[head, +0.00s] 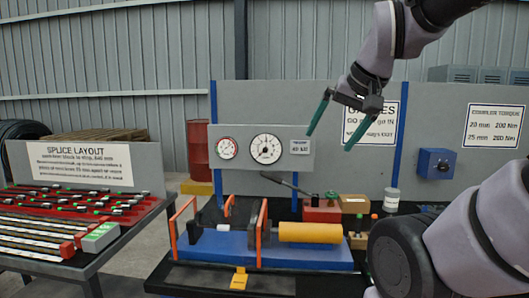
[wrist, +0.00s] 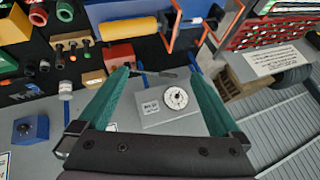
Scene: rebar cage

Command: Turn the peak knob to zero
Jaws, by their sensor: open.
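A grey gauge panel (head: 283,170) stands at the back centre. It carries a white round dial (head: 265,149) with a dark centre, a smaller red-rimmed gauge (head: 227,148) to its left and a small label plate (head: 299,146) to its right. The peak knob cannot be told apart clearly; the dark piece at the dial's centre may be it. My gripper (head: 331,138) is open and empty, up and to the right of the panel. In the wrist view the dial (wrist: 175,98) shows between the green fingers, some distance off; the red-rimmed gauge appears hidden by the right finger.
A blue bench fixture with orange posts (head: 262,230) and a yellow cylinder (head: 310,232) stands below the panel. A blue box (head: 436,163) is on the wall at right. A parts table (head: 60,238) is at left. The air before the panel looks free.

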